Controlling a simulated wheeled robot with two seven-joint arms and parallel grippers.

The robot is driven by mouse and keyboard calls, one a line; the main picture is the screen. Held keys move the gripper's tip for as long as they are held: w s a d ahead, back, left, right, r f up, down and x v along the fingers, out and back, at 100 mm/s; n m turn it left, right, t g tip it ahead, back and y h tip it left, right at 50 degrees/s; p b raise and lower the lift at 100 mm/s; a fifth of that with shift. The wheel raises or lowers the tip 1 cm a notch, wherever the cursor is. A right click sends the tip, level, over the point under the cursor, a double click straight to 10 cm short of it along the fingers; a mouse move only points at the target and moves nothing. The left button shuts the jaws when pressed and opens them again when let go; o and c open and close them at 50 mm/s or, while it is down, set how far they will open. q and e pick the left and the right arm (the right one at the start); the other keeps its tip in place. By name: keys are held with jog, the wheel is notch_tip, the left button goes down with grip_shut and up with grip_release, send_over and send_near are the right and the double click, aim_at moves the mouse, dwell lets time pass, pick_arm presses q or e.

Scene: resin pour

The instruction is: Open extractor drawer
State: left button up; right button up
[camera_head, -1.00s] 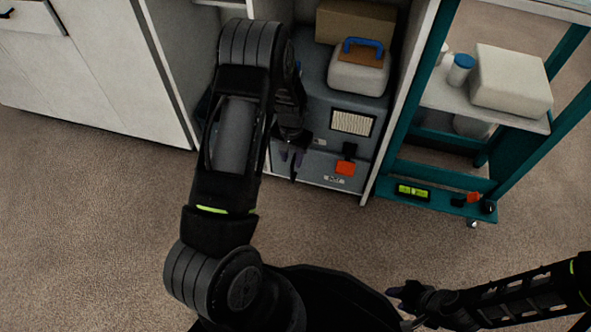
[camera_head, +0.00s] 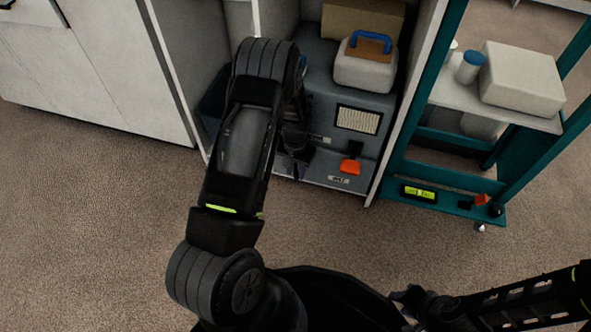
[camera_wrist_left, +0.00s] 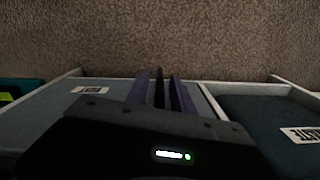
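The extractor (camera_head: 345,112) is a blue-grey box with a pale grille in the cabinet's lower bay. Its low drawer front (camera_head: 338,180) carries a small white label and looks shut. My left gripper (camera_head: 292,166) is at the left part of that front, partly hidden by my forearm. In the left wrist view, my left gripper's two purple fingers (camera_wrist_left: 160,92) stand apart, with a narrow dark bar (camera_wrist_left: 159,88) between them. I cannot tell if they touch it. My right gripper (camera_head: 402,296) is low in the head view, far from the drawer; its fingers are unclear.
An orange switch (camera_head: 350,166) is on the extractor, and a white case (camera_head: 365,68) with a blue handle is on top. A teal cart (camera_head: 440,205) stands right. A dark waste bin (camera_wrist_left: 258,125) is beside the extractor. The carpet in front is clear.

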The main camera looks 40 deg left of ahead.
pick_arm(q)
grip_shut()
jog(key=shift+d, duration=0.1)
dwell(1.1)
